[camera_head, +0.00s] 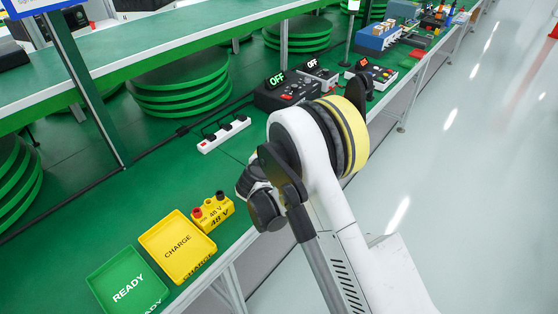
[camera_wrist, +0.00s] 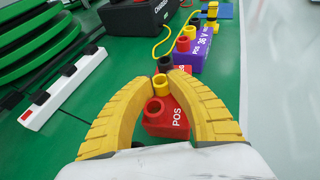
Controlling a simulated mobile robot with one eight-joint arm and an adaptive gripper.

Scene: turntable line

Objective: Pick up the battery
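A red battery (camera_wrist: 165,122) marked "POS", with posts on top, lies between and beyond the two yellow fingers of my gripper (camera_wrist: 168,79) in the wrist view. The fingers curve toward each other with a gap between them. I cannot tell whether they touch the battery. In the head view my gripper is hidden behind my arm, as is the red battery. A purple 36 V battery (camera_wrist: 196,52) stands just beyond in the wrist view. A yellow 48 V battery (camera_head: 212,212) stands at the near end of the green bench in the head view.
A yellow CHARGE tray (camera_head: 178,246) and a green READY tray (camera_head: 128,283) lie at the bench's near end. A white power strip (camera_head: 223,134) and a black charger (camera_head: 287,92) reading OFF are farther along. A yellow cable runs near the purple battery. Open floor lies right.

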